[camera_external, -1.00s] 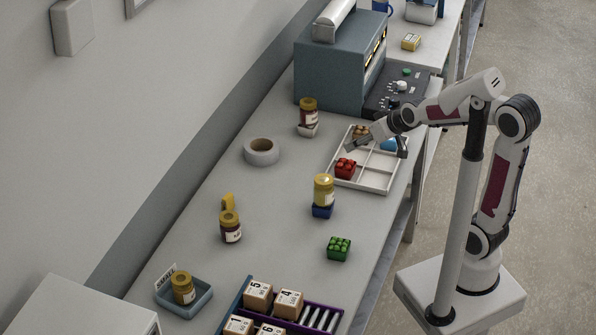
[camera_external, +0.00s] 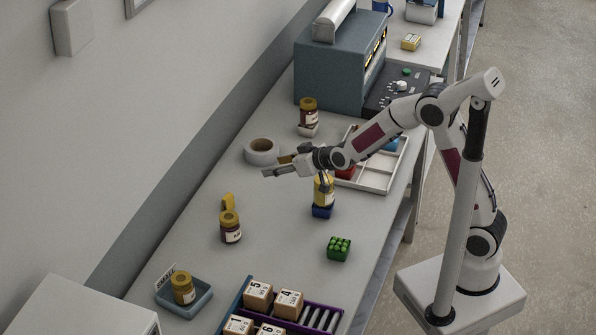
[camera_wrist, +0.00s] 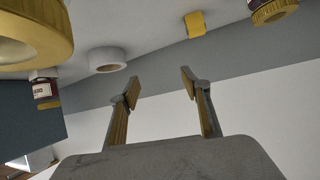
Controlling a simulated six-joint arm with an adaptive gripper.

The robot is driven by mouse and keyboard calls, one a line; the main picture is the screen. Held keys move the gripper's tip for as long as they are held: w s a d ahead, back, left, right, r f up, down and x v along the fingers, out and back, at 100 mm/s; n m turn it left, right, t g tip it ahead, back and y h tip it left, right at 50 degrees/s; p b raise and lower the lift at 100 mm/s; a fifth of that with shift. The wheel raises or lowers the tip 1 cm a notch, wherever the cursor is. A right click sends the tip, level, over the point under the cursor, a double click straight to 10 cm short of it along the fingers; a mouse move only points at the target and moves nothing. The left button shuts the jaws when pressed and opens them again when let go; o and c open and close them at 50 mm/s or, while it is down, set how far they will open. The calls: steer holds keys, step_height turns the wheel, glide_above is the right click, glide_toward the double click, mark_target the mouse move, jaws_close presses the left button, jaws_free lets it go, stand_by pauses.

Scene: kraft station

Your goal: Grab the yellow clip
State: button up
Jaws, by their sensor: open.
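The yellow clip (camera_external: 228,201) stands on the bench just behind a yellow-lidded jar (camera_external: 231,228), left of the middle in the external view. In the wrist view the clip (camera_wrist: 195,23) is a yellow block at the top, right of centre. My gripper (camera_external: 276,166) is raised over the bench, to the right of and farther back than the clip, with its fingers pointing left. In the wrist view its two fingers (camera_wrist: 160,84) are apart with nothing between them.
A jar on a blue block (camera_external: 323,211) is close to my wrist; its yellow lid (camera_wrist: 28,38) looms large in the wrist view. A tape roll (camera_external: 262,151) lies behind my gripper. A white tray (camera_external: 372,182) is at right, a green block (camera_external: 339,248) in front. Bench between gripper and clip looks clear.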

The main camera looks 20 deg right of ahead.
steer(key=n+t+y, duration=0.1)
steer(key=y, duration=0.1)
glide_toward(230, 199)
steer(key=w+a, duration=0.2)
steer(key=shift+a+f, duration=0.3)
steer(key=shift+a, duration=0.05)
steer(key=shift+w, duration=0.1)
steer(key=shift+x, duration=1.2)
steer(key=shift+f, duration=0.1)
steer(key=shift+w+a+f, duration=0.25)
steer(key=shift+w+f, duration=0.15)
steer(key=shift+w, duration=0.3)
steer(key=shift+w+a+f, duration=0.25)
steer(key=shift+w+f, duration=0.15)
steer(key=shift+w, duration=0.35)
steer(key=shift+x, duration=0.9)
